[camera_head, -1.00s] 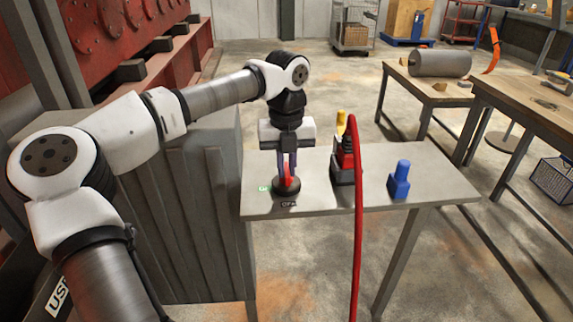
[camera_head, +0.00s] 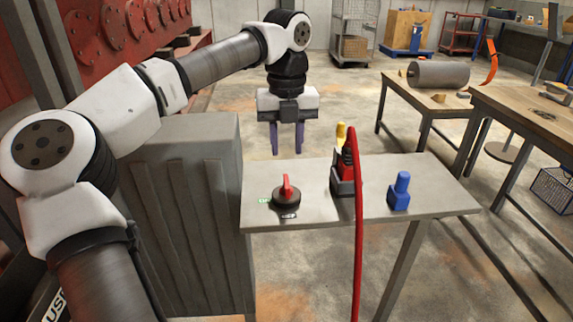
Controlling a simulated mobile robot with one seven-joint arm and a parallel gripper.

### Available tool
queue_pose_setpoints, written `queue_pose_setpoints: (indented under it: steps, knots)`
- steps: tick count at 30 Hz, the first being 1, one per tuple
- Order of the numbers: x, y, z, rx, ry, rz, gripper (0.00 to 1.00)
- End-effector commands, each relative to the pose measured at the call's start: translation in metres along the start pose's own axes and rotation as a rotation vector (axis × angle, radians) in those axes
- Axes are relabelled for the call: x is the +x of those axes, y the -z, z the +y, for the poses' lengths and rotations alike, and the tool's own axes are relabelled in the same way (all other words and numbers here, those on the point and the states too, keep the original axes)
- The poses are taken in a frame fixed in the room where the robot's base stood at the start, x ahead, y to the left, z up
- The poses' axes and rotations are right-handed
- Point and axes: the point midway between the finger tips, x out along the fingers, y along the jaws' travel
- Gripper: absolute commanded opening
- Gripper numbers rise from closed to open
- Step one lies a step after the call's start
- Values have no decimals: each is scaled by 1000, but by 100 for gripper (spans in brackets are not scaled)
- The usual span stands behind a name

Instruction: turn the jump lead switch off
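The jump lead switch (camera_head: 286,195) sits on the left part of a grey metal table (camera_head: 320,206). It has a round black base and an upright red handle. A green label shows at its left and a dark label at its front edge; the lettering is too small to read surely. My gripper (camera_head: 287,150) hangs above and behind the switch, apart from it. Its two purple fingers point down, spaced apart, with nothing between them.
A red and black device with a yellow top (camera_head: 343,172) stands right of the switch, with a thick red cable (camera_head: 360,230) hanging over the table's front. A blue object (camera_head: 400,191) stands further right. A grey ribbed cabinet (camera_head: 180,210) stands left of the table.

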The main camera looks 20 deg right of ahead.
Motion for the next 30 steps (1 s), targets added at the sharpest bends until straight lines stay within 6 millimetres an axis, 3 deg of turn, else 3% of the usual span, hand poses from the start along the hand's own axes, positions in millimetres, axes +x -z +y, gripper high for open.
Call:
queue_pose_setpoints:
  steps: [3, 10, 26, 30]
  knots:
    - [-24, -1, 0, -1, 0, -2, 33]
    - [-48, 0, 0, 0, 0, -1, 33]
    - [-49, 0, -1, 4, 6, 1, 33]
    - [-45, 8, -25, 94, 124, 5, 33]
